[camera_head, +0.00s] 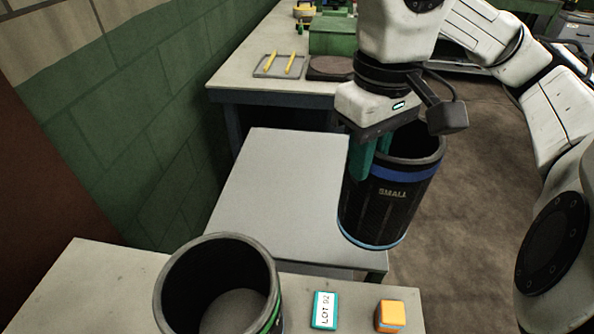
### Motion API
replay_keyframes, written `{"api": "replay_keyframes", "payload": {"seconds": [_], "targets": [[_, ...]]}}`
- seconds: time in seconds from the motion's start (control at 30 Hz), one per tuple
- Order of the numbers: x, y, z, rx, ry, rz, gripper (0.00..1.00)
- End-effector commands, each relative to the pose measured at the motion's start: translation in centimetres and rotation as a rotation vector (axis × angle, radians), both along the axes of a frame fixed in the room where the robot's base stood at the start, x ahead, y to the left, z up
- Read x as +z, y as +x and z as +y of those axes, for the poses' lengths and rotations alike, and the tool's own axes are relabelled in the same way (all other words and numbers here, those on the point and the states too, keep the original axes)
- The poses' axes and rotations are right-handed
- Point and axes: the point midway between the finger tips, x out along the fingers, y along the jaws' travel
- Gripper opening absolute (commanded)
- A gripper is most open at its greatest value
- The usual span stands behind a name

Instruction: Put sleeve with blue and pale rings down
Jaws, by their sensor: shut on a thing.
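The sleeve with blue and pale rings (392,205) is a black, hollow cylinder marked "SMALL". It has a blue band near its top and a pale blue ring at its bottom edge. My gripper (372,160) is shut on the left part of its wall near the rim, with teal fingers. The sleeve is slightly tilted in the picture and overlaps the right edge of the grey table (275,195). I cannot tell whether its bottom touches anything.
The grey table is otherwise bare. A black sleeve with a green ring (262,322) stands on the front table (100,285), near a teal "LOT 92" block (324,310) and an orange block (390,316). The back bench (240,75) holds a tray with yellow sticks (281,65).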

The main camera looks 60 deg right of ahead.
Motion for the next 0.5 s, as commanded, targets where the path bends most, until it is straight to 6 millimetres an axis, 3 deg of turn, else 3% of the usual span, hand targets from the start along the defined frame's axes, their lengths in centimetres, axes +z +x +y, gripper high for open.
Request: {"api": "replay_keyframes", "payload": {"seconds": [0.5], "targets": [[-4.4,7.2,-5.5,-0.003,0.005,0.002,0.0]]}}
